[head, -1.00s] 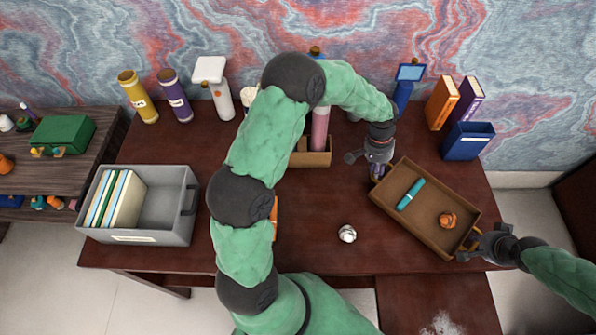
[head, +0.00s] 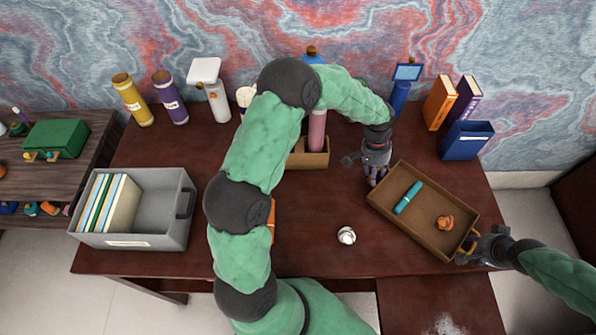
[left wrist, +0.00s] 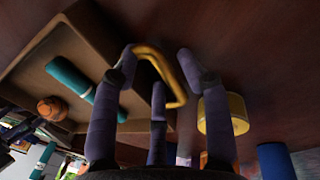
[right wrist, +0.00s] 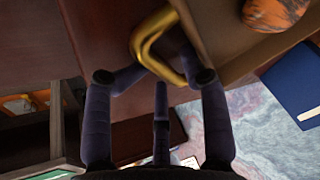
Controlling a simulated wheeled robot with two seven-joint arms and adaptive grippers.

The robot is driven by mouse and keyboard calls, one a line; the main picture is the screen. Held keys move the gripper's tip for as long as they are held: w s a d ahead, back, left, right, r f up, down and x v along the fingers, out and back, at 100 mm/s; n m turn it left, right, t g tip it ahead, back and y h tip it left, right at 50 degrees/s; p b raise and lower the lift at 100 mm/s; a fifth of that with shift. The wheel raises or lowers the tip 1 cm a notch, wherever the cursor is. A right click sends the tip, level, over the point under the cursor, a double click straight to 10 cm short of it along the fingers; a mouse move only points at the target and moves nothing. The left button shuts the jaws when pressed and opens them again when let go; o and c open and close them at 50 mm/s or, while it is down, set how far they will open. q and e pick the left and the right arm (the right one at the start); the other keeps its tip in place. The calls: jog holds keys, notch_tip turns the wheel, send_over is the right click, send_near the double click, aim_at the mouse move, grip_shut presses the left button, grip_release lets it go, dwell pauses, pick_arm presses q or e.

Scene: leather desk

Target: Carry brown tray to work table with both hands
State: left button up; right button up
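The brown tray (head: 390,216) lies at an angle on the right part of the dark desk, with a teal cylinder (head: 408,197) and an orange ball (head: 445,222) in it. My left gripper (head: 376,180) is at the tray's far-left end. In the left wrist view its fingers (left wrist: 158,65) are apart, with the yellow handle (left wrist: 172,75) close between them. My right gripper (head: 470,250) is at the near-right end. In the right wrist view its fingers (right wrist: 160,60) curl in around the other yellow handle (right wrist: 145,42). The work table is not clearly identifiable.
A white crumpled ball (head: 346,235) lies left of the tray. A grey bin (head: 150,236) with folders stands at the desk's left. A blue bin (head: 466,142) and two books (head: 440,103) stand behind the tray. A lower dark surface (head: 405,300) is at the front right.

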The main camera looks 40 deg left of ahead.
jog(key=shift+r, duration=0.1)
jog(key=shift+d+r, duration=0.1)
jog(key=shift+r, duration=0.4)
pick_arm(q)
notch_tip(320, 180, up, 8)
jog(key=a, duration=0.1)
jog(key=shift+a+f, duration=0.25)
pick_arm(e)
jog(key=v, duration=0.7)
jog(key=shift+s, duration=0.2)
jog(key=shift+f, duration=0.1)
